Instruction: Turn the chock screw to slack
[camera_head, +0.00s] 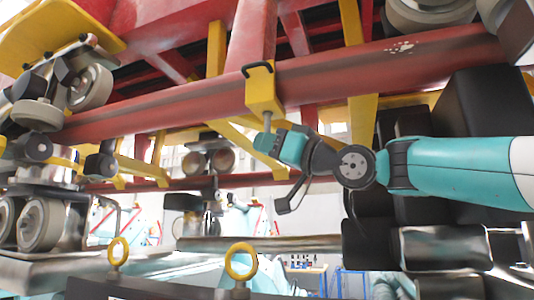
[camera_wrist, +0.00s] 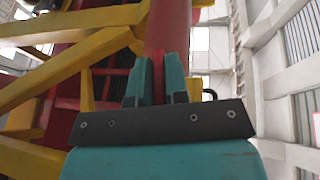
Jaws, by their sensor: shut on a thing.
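The chock is a yellow block (camera_head: 264,92) on the underside and side of a long red tube (camera_head: 370,72), with a black handle (camera_head: 257,67) at its top. The chock screw (camera_head: 267,121) is a short grey shank below the block. My teal gripper (camera_head: 270,142) reaches it from the lower right and is shut on the screw's lower end. The gripped end is hidden by the fingers.
Yellow struts (camera_head: 217,55) and red beams cross above. Grey wheels (camera_head: 91,87) stand at the left. Black blocks (camera_head: 485,105) are close behind my arm at the right. Two yellow rings (camera_head: 241,262) stand below. The space just below my gripper looks open.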

